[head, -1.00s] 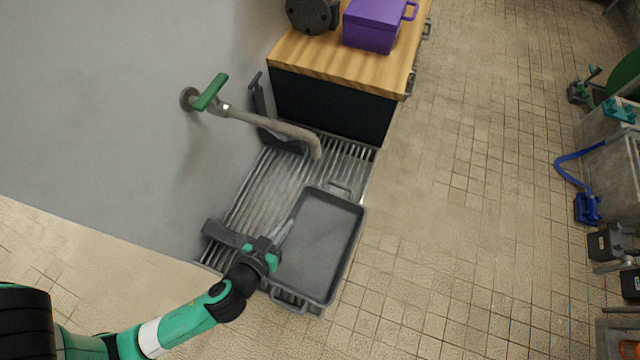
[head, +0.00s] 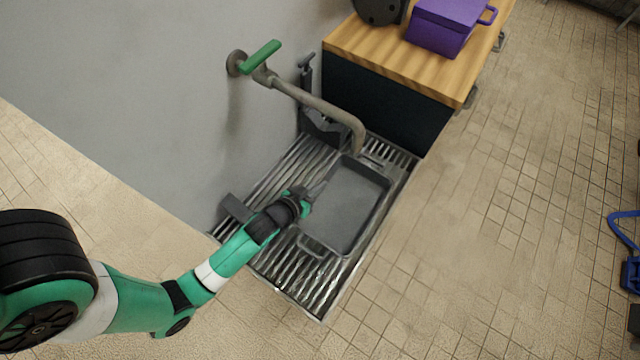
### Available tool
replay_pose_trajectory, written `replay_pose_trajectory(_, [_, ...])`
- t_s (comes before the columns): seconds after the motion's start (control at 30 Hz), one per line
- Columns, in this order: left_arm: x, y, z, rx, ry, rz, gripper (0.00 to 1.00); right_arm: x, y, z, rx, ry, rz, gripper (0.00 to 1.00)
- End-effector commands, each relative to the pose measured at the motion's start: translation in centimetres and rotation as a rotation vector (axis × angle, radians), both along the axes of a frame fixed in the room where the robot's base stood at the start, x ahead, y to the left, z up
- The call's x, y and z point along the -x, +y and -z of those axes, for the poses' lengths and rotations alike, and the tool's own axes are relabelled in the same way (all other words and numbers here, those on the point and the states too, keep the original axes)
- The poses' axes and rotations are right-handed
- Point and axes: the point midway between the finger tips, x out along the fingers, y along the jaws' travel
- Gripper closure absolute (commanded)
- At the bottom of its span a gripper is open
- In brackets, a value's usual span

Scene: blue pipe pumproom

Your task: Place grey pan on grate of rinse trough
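The grey pan (head: 350,210) is a shallow rectangular tray with a handle at each short end. It is over the slatted metal grate (head: 302,275) of the rinse trough, below the curved spout. I cannot tell whether its underside rests fully on the slats. My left gripper (head: 316,190) is at the pan's left long rim and appears shut on it; the wrist partly hides the fingers and that rim. My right gripper is not in view.
A bent pipe tap (head: 318,102) with a green lever (head: 262,56) reaches from the grey wall over the trough. A wood-topped cabinet (head: 390,50) with a purple box (head: 450,24) stands behind.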

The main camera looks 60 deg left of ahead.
Motion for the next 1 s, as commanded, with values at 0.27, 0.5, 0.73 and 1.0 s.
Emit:
replay_pose_trajectory(0.27, [-0.7,0.6,1.0,0.001,-0.005,0.0,1.0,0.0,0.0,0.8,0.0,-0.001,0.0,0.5])
replay_pose_trajectory(0.5, [-1.1,1.1,4.8,0.001,-0.003,0.002,1.0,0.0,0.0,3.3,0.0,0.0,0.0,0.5])
replay_pose_trajectory(0.73, [-1.1,1.0,4.6,0.001,-0.004,0.001,1.0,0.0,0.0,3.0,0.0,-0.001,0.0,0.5])
replay_pose_trajectory(1.0, [-1.0,1.0,4.9,0.001,0.0,0.002,0.68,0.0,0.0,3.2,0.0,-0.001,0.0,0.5])
